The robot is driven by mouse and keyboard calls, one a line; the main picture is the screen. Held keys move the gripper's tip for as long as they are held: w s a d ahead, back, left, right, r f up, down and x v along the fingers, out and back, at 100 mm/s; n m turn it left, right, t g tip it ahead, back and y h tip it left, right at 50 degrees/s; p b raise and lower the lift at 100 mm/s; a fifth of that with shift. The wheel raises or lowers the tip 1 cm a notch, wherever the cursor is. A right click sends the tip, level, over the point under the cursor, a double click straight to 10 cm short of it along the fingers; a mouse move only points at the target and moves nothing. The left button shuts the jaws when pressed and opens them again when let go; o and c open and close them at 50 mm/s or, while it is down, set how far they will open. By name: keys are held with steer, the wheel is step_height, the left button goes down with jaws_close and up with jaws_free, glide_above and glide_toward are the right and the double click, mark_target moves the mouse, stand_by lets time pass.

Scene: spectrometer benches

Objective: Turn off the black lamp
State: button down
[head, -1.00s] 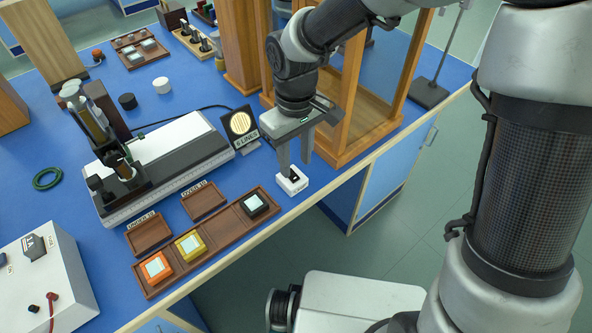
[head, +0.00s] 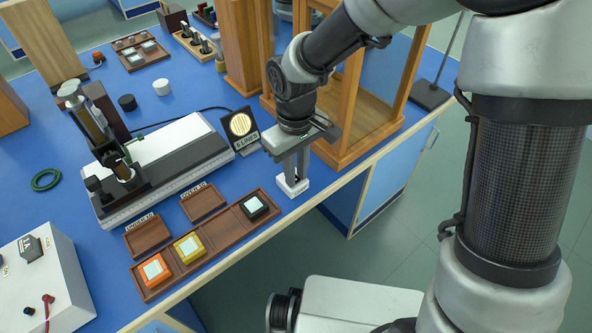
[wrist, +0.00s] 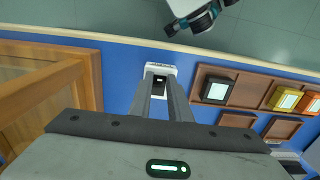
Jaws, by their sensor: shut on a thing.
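A small white switch box (head: 291,190) sits on the blue bench near its front edge. My gripper (head: 292,176) points down onto it, with its fingers together at the box's top. In the wrist view the fingers reach the white box (wrist: 160,68), and its dark switch part (wrist: 158,79) shows at the fingertips. The fingers hide much of the switch, so its position cannot be told. A black-framed round plate (head: 240,124) with a pale yellow, lit-looking face stands behind and left of the box, above a label reading LINES.
A brown tray (head: 221,236) with orange, yellow and black square blocks lies left of my gripper. A wooden frame (head: 345,148) stands close on the right. An instrument with a long white base (head: 165,165) and a white control box (head: 45,285) are farther left.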

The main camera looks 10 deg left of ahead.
steer(key=shift+w+a+r+g+h+p, duration=0.1)
steer(key=shift+a+r+g+h+p, duration=0.2)
steer(key=shift+g+h+p, duration=0.35)
steer(key=shift+w+f+g+h+p, duration=0.2)
steer(key=shift+g+h+p, duration=0.2)
steer(key=shift+p, duration=0.45)
steer(key=c, duration=1.6)
jaws_free()
steer(key=shift+c, duration=0.2)
steer(key=shift+r, duration=0.1)
steer(key=p+v, duration=0.2)
steer(key=v, duration=1.5)
steer(key=shift+a+r+p, duration=0.2)
steer(key=shift+p, duration=0.1)
steer(key=shift+s, duration=0.15)
